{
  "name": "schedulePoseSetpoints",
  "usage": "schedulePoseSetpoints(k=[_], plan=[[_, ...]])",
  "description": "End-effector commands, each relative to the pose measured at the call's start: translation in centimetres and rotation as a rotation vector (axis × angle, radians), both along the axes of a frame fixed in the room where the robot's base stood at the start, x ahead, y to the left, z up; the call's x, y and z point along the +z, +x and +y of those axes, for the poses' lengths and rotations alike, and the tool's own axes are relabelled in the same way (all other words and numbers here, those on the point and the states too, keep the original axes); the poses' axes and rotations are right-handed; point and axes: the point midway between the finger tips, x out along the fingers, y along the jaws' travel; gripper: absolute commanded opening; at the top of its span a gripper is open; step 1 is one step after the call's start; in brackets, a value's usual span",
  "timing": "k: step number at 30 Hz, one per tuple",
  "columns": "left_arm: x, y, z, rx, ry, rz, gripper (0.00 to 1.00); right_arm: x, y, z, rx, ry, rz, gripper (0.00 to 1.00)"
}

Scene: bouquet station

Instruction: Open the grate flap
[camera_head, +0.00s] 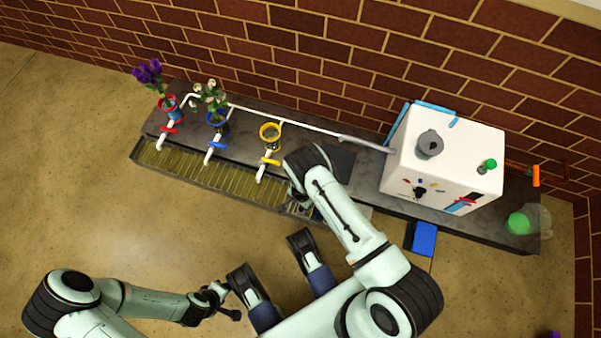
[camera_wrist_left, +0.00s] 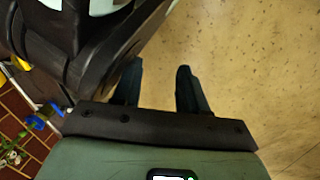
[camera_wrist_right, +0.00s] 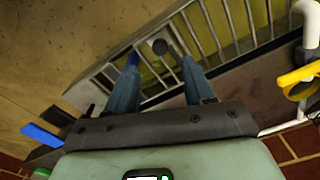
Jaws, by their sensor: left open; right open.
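The slatted yellowish grate (camera_head: 205,175) runs along the front of the dark counter, under the taps. Its bars also show in the right wrist view (camera_wrist_right: 225,30). The gripper is open, and contact with the knob cannot be told. In the head view my right arm partly hides this gripper (camera_head: 303,206) at the grate's right end. My left gripper (camera_head: 228,298) is open and empty over the floor, away from the counter; its fingers show in the left wrist view (camera_wrist_left: 158,85).
Red, blue and yellow taps (camera_head: 211,151) stand over the grate. Two flower vases (camera_head: 217,119) and a yellow-rimmed cup (camera_head: 270,133) stand behind. A white box machine (camera_head: 445,160) stands right of my right arm. The floor (camera_head: 80,190) at left is clear.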

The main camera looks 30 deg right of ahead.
Motion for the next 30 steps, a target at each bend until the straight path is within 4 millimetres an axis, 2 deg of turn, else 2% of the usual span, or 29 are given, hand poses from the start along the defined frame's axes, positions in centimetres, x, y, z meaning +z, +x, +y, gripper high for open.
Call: schedulePoseSetpoints(k=[1, 3, 9, 15, 23, 24, 28, 29, 30], plan=[[-0.9, -0.8, 0.1, 0.002, -0.001, 0.027, 0.43, -1.6, -0.1, 0.0, 0.001, -0.001, 0.002, 0.52], [-1.7, -1.9, 0.3, 0.006, -0.004, 0.064, 0.43, -3.0, -0.1, 0.0, 0.002, -0.001, 0.002, 0.52], [-3.0, -4.3, 0.6, 0.014, -0.009, 0.144, 0.43, -6.1, 0.0, -0.1, 0.002, -0.001, 0.001, 0.52], [-3.4, -5.5, 0.6, 0.017, -0.012, 0.183, 0.43, -7.4, 0.0, -0.1, 0.002, -0.001, 0.0, 0.52], [-3.4, -5.6, 0.7, 0.018, -0.012, 0.188, 0.43, -7.4, 0.0, -0.1, 0.002, -0.001, 0.0, 0.52], [-3.4, -5.6, 0.7, 0.017, -0.012, 0.187, 0.43, -7.4, 0.0, -0.1, 0.002, -0.001, 0.0, 0.49], [-3.4, -5.6, 0.7, 0.017, -0.013, 0.186, 0.43, -7.4, 0.0, 0.0, 0.002, -0.001, 0.0, 0.07], [-3.4, -5.6, 0.7, 0.017, -0.013, 0.186, 0.43, -7.4, 0.0, 0.0, 0.002, -0.001, 0.0, 0.0], [-3.4, -5.6, 0.7, 0.017, -0.013, 0.186, 0.43, -7.4, 0.0, 0.0, 0.002, -0.001, 0.0, 0.0]])
